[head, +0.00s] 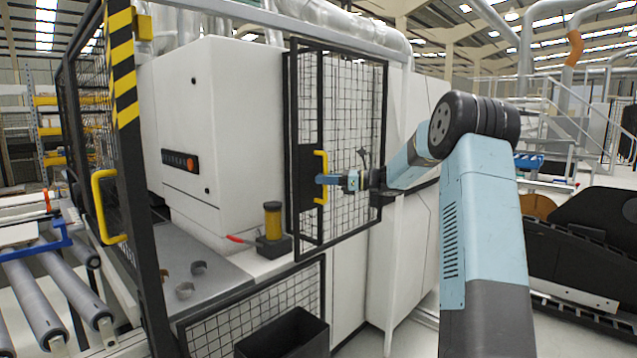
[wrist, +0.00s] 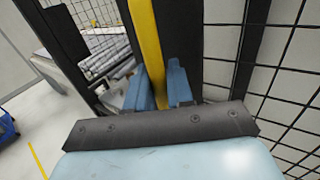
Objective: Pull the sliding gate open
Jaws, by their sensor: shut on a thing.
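The sliding gate (head: 350,120) is a black-framed wire mesh panel in the middle of the head view. A yellow handle (head: 321,160) stands upright on a black plate at its left edge. My gripper (head: 322,180) reaches in from the right and is shut on the handle's lower half. In the wrist view, the yellow handle (wrist: 146,40) runs down between the two blue fingers of my gripper (wrist: 160,88). To the left of the gate there is an opening in front of the white machine (head: 215,130).
A black and yellow striped post (head: 123,65) with another yellow handle (head: 104,205) stands at left. A black bin (head: 285,335) sits below the opening. Rollers (head: 50,300) lie at far left.

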